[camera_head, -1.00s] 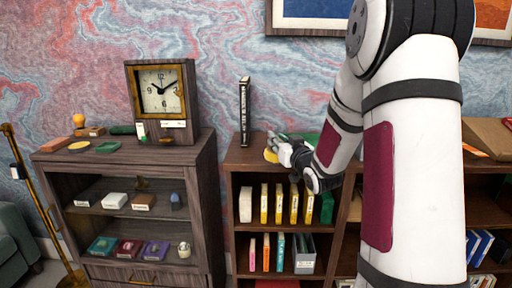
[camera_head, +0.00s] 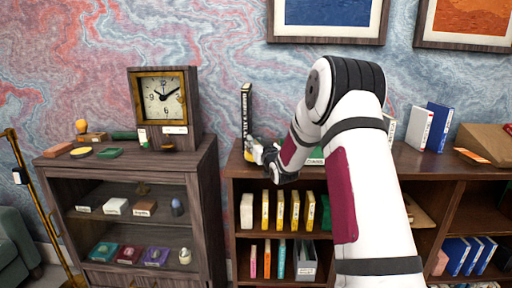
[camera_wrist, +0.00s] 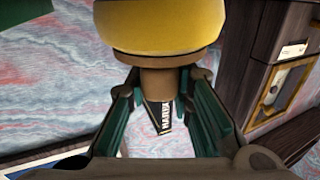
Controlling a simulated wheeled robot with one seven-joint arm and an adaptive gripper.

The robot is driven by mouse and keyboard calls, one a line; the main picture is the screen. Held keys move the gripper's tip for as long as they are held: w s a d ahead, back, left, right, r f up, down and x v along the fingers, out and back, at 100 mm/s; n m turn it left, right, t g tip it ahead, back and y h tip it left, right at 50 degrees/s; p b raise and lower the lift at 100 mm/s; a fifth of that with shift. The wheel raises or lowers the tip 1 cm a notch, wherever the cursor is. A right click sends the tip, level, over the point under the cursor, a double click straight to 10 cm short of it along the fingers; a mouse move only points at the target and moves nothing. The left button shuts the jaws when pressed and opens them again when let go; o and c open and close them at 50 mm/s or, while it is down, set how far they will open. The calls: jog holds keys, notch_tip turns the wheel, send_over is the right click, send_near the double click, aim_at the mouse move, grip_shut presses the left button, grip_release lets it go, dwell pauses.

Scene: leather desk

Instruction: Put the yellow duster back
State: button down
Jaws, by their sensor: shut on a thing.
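The yellow duster has a rounded yellow head (camera_wrist: 160,25) over a brown neck, and fills the top of the wrist view. My gripper (camera_wrist: 162,92) is shut on the brown neck, with a dark green finger on each side. In the head view, my gripper (camera_head: 268,156) is over the left end of the low bookcase top (camera_head: 236,171). A bit of the duster's yellow (camera_head: 248,155) shows at its left side. The rest of the duster is hidden there by the gripper.
A tall black book (camera_head: 246,112) stands upright behind my gripper. A dark cabinet (camera_head: 150,165) with a clock (camera_head: 160,97) and small items stands left, across a gap. White and blue binders (camera_head: 437,128) stand farther right on the bookcase. My arm covers part of the bookcase.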

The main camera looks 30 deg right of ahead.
jog(key=shift+f, duration=0.7)
jog(key=shift+f, duration=0.1)
jog(key=c, duration=1.4)
grip_release()
jog(key=shift+f, duration=0.1)
